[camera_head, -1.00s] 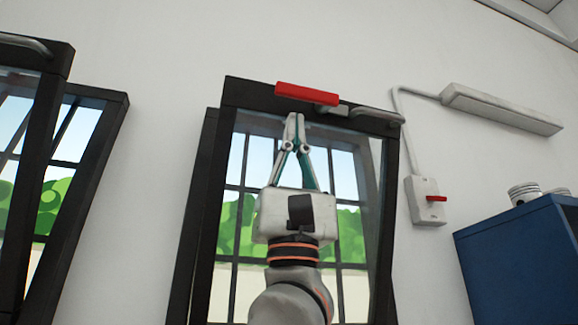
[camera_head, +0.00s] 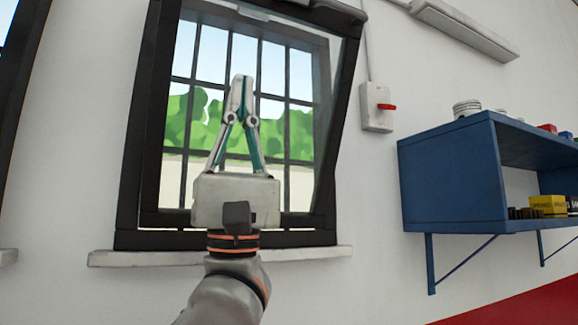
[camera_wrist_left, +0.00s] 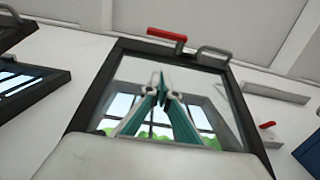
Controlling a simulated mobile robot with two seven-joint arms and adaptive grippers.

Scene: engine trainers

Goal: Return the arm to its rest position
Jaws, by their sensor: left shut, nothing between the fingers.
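My left gripper (camera_head: 241,85) points upward in front of the barred window in the head view. Its fingers are together with nothing between them, and it stands apart from the window frame. The tilted window (camera_head: 133,165) has a dark frame and hangs open at an angle. In the left wrist view, the gripper (camera_wrist_left: 161,80) shows shut below the window's top edge. My right gripper is not in view.
A blue wall shelf (camera_head: 450,180) with a yellow box (camera_head: 548,205) and other small items is on the right. A white switch box (camera_head: 377,108) with a red lever is on the wall. A window sill (camera_head: 310,254) runs below the window.

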